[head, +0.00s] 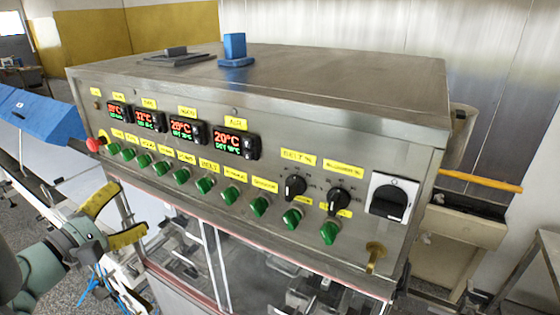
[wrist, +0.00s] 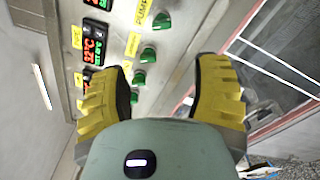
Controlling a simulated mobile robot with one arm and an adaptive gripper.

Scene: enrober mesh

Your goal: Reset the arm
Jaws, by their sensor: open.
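My gripper (head: 122,215) is at the lower left of the head view, in front of the left part of the enrober's control panel (head: 335,258). Its two yellow ribbed fingers are spread apart with nothing between them. In the wrist view the open gripper (wrist: 163,95) faces the panel, with green knobs (wrist: 148,55) showing past and between the fingers. The gripper looks apart from the panel; the exact gap is hard to tell.
The panel carries red and green displays (head: 236,143), a row of green knobs (head: 205,186), black dials (head: 339,200), a black main switch (head: 390,198) and a red button (head: 95,145). A blue block (head: 235,48) stands on top. Glass doors (head: 245,268) lie below.

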